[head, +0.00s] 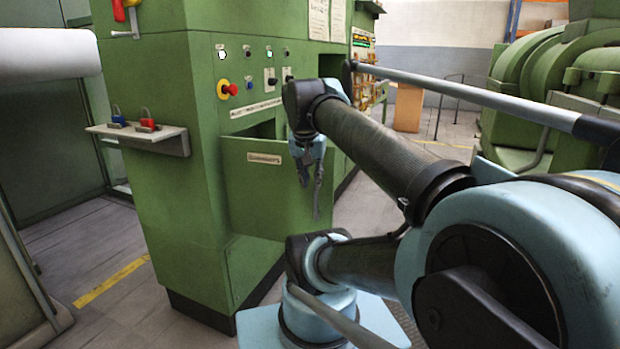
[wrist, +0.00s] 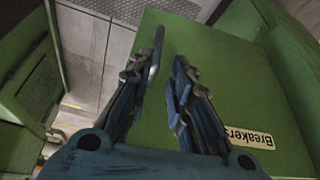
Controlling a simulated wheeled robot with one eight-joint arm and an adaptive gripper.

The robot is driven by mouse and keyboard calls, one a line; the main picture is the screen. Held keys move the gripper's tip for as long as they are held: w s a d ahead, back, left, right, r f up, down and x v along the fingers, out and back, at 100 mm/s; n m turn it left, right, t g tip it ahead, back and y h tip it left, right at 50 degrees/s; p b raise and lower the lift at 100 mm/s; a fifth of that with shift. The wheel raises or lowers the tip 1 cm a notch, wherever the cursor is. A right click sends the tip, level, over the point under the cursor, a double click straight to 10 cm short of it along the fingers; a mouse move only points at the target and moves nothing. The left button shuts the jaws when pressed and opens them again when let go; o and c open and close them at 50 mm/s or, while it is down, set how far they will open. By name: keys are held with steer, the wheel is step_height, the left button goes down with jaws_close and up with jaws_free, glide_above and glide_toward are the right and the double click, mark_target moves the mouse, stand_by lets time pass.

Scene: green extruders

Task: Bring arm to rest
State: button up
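My arm (head: 375,145) reaches from the right side of the head view toward the green cabinet, and its forearm bends down at the wrist. My gripper (head: 311,190) hangs pointing down in front of the green box labelled "Breakers" (head: 238,200). In the wrist view my gripper (wrist: 168,65) has its two fingers apart with nothing between them. The box's green face (wrist: 225,70) and its upside-down label lie beyond the fingers. I cannot tell how far the fingertips are from the box.
The green control cabinet (head: 160,150) carries a red emergency button (head: 231,89) and a small shelf (head: 165,138) with a blue and a red padlock. A grey bar (head: 460,95) crosses the upper right. Green machinery (head: 545,65) stands behind. Tiled floor (head: 365,205) shows right of the cabinet.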

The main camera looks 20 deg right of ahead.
steer(key=shift+f, duration=0.1)
steer(key=s+a+f+n+y, duration=0.1)
steer(key=s+a+f+n, duration=0.1)
steer(key=f, duration=0.5)
steer(key=s+a+f+n+g+y, duration=0.1)
steer(key=s+a+f+n, duration=0.2)
steer(key=f, duration=0.5)
steer(key=shift+n+g, duration=0.3)
steer(key=shift+n, duration=0.3)
steer(key=shift+f, duration=0.1)
steer(key=shift+w+f, duration=0.2)
steer(key=shift+w, duration=0.2)
steer(key=o, duration=0.3)
steer(key=shift+d, duration=0.1)
